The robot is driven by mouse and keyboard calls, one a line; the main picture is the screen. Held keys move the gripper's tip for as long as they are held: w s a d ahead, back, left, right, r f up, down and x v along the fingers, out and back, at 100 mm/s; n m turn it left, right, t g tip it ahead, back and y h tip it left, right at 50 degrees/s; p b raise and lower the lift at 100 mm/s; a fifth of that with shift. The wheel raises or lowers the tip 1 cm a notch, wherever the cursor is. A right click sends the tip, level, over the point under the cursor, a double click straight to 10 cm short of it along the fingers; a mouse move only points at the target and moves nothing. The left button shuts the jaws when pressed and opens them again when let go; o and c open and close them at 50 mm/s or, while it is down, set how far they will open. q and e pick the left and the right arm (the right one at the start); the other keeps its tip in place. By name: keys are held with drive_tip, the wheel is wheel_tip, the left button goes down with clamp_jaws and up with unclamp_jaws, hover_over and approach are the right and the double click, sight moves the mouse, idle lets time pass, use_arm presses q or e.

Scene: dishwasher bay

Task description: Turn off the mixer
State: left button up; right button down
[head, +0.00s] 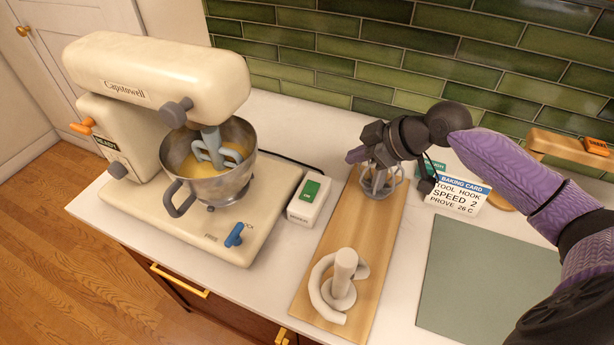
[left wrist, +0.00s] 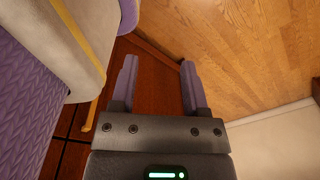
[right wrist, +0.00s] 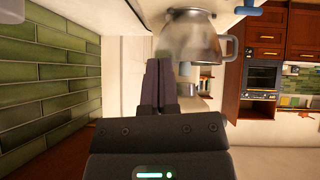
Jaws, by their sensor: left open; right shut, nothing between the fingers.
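The cream mixer (head: 150,75) stands at the left of the counter with its head lowered. A flat beater (head: 217,148) hangs in the steel bowl (head: 225,180), over something yellow. An orange lever (head: 82,127), a READY display (head: 105,143) and grey knobs are on its body; a blue slider (head: 234,235) is on its base. A white switch box (head: 300,209) with a green face (head: 310,191) sits right of the base. My right gripper (head: 356,155) is shut and empty above the wooden board, apart from the box. My left gripper (left wrist: 156,85) is open and empty near the cabinet front, outside the head view.
A wooden board (head: 376,235) holds a white dough hook (head: 340,285) at its front and a whisk-like tool (head: 378,182) at its back. A baking card (head: 458,193) reads hook, speed 2. A green mat (head: 485,280) lies at right. Green tiles (head: 400,60) rise behind.

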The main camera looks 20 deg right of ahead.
drive_tip(key=f, duration=0.1)
drive_tip(key=b, duration=0.2)
hover_over(310, 185)
drive_tip(key=s+d, duration=0.1)
drive_tip(key=s, duration=0.1)
wheel_tip(310, 185, down, 8)
drive_tip(key=shift+r, duration=0.15)
wheel_tip(310, 185, down, 2)
drive_tip(key=shift+d+f+b, duration=0.15)
drive_tip(key=shift+f+b, duration=0.1)
drive_tip(key=shift+b, duration=0.15)
drive_tip(key=shift+f, duration=0.3)
use_arm(q)
drive_tip(key=f, duration=0.2)
drive_tip(key=s+f, duration=0.1)
drive_tip(key=shift+a+f, duration=0.3)
drive_tip(key=shift+f, duration=0.1)
use_arm(e)
drive_tip(key=shift+d+f, duration=0.1)
drive_tip(key=shift+f, duration=0.05)
use_arm(q)
drive_tip(key=shift+f, duration=0.1)
